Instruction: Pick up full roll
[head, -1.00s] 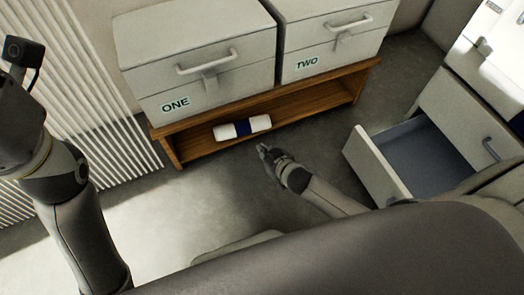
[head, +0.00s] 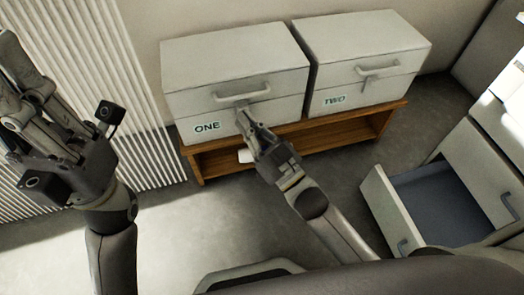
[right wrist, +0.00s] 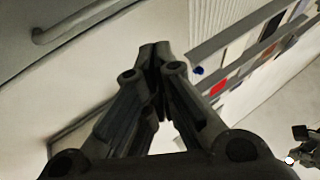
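The roll (head: 245,156) is white. It lies on the low shelf of the wooden bench (head: 351,131), under box ONE. Only its white left end shows beside my right gripper (head: 244,118), which hides the rest. My right gripper is in front of box ONE (head: 228,68), near its latch, above the roll in the picture. In the right wrist view its fingers (right wrist: 156,52) are together with nothing seen between them. I cannot tell whether it touches the box. My left gripper (head: 12,85) is raised at the left edge, far from the roll; its opening is unclear.
Box TWO (head: 365,55) stands right of box ONE on the bench. An open drawer (head: 392,215) juts out at the right. A ribbed white radiator (head: 100,60) is at the left.

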